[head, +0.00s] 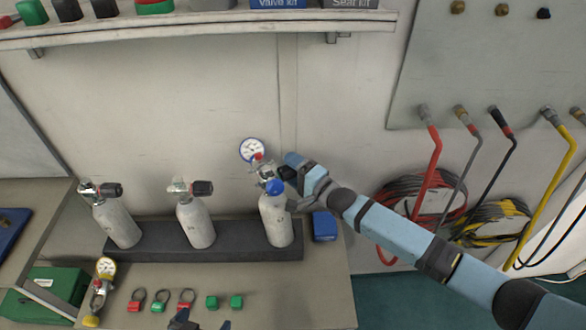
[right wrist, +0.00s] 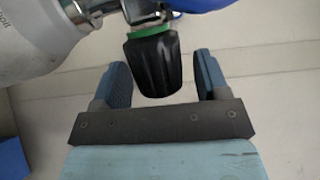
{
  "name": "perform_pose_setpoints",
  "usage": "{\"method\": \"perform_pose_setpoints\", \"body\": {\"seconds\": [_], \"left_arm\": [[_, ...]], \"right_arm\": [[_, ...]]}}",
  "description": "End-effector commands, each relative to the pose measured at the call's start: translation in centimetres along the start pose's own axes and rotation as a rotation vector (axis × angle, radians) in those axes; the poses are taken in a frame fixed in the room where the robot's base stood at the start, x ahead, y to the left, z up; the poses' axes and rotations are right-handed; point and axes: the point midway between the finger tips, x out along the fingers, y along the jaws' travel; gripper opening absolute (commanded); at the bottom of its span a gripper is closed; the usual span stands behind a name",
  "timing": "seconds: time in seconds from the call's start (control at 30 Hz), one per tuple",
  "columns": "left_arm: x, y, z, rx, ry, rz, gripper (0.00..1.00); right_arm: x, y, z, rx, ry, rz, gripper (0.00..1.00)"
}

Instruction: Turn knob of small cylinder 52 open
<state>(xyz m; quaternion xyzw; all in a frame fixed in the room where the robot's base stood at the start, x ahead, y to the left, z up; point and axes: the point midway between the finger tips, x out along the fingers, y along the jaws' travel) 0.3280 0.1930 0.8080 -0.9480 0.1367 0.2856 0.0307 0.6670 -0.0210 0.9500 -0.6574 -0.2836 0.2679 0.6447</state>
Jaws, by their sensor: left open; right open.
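Three small grey cylinders stand in a dark rack (head: 235,240) on the bench: a left one (head: 117,222), a middle one (head: 196,222) and a right one (head: 276,222). Their number labels are too small to read. The right cylinder has a gauge (head: 252,150) and a blue part (head: 274,187) at its valve. My right gripper (head: 288,180) is at this valve. In the right wrist view the black knob (right wrist: 153,65) with a green ring sits between the open fingers of my right gripper (right wrist: 165,80), with gaps on both sides. My left gripper (head: 198,322) is open and empty at the bottom edge.
A blue box (head: 324,226) stands right of the rack. A loose gauge (head: 106,267) and several red and green tags (head: 187,300) lie in front. A shelf (head: 200,27) runs above. Hoses (head: 430,170) hang at the right.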

Motion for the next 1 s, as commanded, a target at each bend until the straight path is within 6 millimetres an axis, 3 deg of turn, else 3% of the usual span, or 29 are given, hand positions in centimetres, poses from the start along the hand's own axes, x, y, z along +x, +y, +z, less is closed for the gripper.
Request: {"method": "perform_pose_setpoints", "body": {"seconds": [0.17, 0.4, 0.67, 1.0], "left_arm": [[0.0, 0.0, 0.0, 0.0, 0.001, 0.0, 1.0], [0.0, 0.0, 0.0, 0.0, 0.001, -0.001, 1.0], [0.5, -0.1, 0.7, 0.0, 0.002, -0.001, 1.0], [3.3, 0.0, 4.8, -0.03, -0.023, 0.005, 1.0]], "right_arm": [[0.0, 0.0, 0.0, 0.0, 0.0, 0.0, 0.68], [0.0, 0.0, 0.0, 0.0, 0.0, 0.0, 0.19], [-0.1, 0.3, 0.0, -0.007, -0.001, -0.021, 0.19], [0.0, 1.0, 0.0, -0.082, -0.008, -0.2, 0.19]]}}
